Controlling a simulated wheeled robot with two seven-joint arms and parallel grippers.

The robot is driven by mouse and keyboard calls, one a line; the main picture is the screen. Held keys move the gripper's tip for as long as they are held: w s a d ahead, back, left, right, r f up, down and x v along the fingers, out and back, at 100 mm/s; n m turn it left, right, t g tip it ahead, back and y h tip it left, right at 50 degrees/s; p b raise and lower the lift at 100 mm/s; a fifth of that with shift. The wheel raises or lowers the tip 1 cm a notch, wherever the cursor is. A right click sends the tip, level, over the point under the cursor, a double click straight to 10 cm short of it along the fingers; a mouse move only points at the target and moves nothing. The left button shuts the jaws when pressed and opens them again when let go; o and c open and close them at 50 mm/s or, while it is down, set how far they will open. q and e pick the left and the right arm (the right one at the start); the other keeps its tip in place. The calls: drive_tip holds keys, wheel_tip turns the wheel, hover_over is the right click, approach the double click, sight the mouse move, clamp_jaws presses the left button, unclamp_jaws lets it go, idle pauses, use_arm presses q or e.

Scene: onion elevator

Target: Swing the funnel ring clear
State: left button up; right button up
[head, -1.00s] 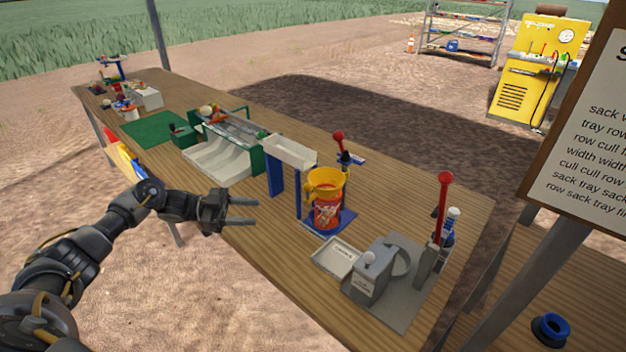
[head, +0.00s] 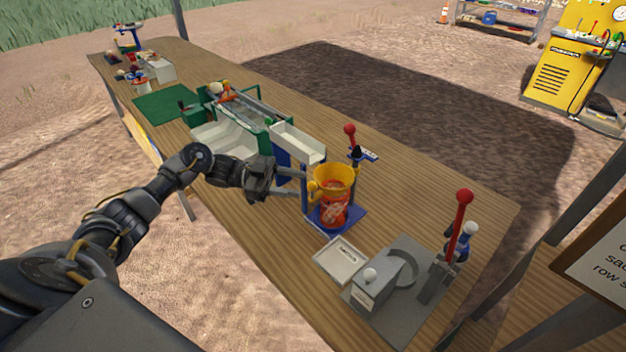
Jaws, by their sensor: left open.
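The yellow funnel ring (head: 334,177) sits at the top of the blue stand (head: 344,222), above a red net sack (head: 333,209). A small yellow knob (head: 313,186) sticks out on the ring's left side. My left gripper (head: 296,184) is open, with its fingers pointing right toward the knob. The fingertips are very close to the knob and the blue post; I cannot tell whether they touch. My right gripper is not in view.
A white chute (head: 298,142) stands just behind my left gripper. A red-knobbed lever (head: 350,132) rises behind the ring. A grey machine (head: 378,285) with a tall red-handled lever (head: 461,220) and a white tray (head: 341,259) are in front. Bare wooden table (head: 420,190) lies right of the ring.

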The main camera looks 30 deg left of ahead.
sight(313, 187)
use_arm(q)
drive_tip(key=p+x, duration=0.1)
drive_tip(key=x, duration=0.3)
drive_tip(key=shift+d+r, duration=0.1)
drive_tip(key=shift+r, duration=0.05)
drive_tip(key=shift+w+d+p, duration=0.15)
drive_tip(key=shift+d+p, duration=0.2)
drive_tip(key=shift+d, duration=0.25)
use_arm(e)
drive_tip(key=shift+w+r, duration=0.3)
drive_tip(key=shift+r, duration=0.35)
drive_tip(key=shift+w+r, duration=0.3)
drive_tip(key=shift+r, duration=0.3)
use_arm(q)
drive_tip(key=shift+c, duration=0.3)
clamp_jaws()
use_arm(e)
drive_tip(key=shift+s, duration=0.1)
